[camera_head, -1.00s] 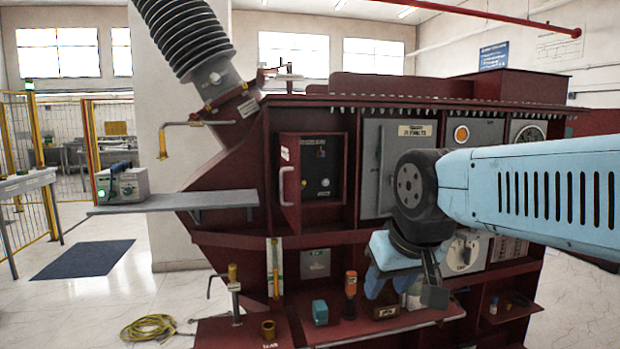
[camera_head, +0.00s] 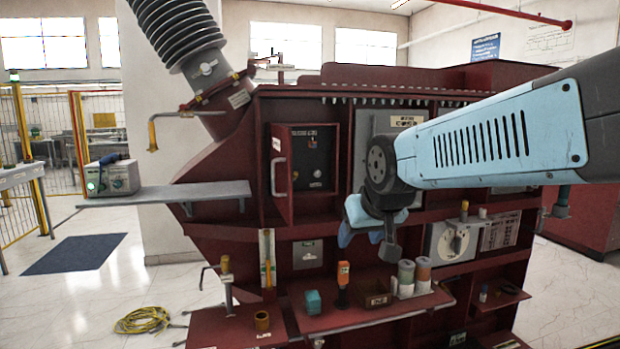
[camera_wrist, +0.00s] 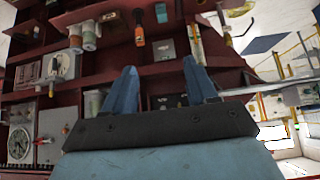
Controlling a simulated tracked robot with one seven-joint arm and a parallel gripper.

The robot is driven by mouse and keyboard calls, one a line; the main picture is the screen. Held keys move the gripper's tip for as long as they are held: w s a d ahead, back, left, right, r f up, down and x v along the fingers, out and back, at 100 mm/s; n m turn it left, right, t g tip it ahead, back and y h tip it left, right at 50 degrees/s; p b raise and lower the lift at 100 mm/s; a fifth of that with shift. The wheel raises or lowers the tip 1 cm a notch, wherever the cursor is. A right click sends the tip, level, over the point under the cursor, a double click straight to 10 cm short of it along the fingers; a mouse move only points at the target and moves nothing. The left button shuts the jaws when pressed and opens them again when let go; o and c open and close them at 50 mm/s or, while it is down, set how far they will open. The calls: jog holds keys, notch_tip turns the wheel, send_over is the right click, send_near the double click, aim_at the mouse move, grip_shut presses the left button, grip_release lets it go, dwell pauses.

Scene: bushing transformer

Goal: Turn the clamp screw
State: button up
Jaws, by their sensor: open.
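The grey ribbed bushing (camera_head: 185,40) leans at the upper left of the dark red transformer (camera_head: 200,255). A bent rod with a yellow grip (camera_head: 152,135) juts left from the bushing's base. A second yellow-handled upright screw or crank (camera_head: 226,270) stands on the low left ledge. I cannot tell for sure which is the clamp screw. My gripper (camera_head: 366,243) is open and empty, in front of the transformer's middle, right of and apart from both handles. In the wrist view my two blue fingers (camera_wrist: 160,72) are spread with nothing between them.
An open red door with a grey handle (camera_head: 281,175) sticks out left of my gripper. A grey side shelf (camera_head: 170,193) carries a meter box (camera_head: 113,176). The lower shelf holds a teal block (camera_head: 313,302), an orange-handled tool (camera_head: 343,285) and two jars (camera_head: 406,278). A yellow cable (camera_head: 143,320) lies on the floor.

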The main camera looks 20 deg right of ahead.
jog(key=w+d+r+t, duration=0.2)
jog(key=w+t, duration=0.2)
jog(key=w, duration=1.3)
jog(key=t, duration=1.1)
send_near(318, 174)
jog(key=x, duration=0.8)
jog(key=shift+w+a+r, duration=0.1)
jog(key=shift+w+r, duration=0.05)
jog(key=shift+w, duration=0.05)
jog(key=c, duration=1)
jog(key=shift+n, duration=0.3)
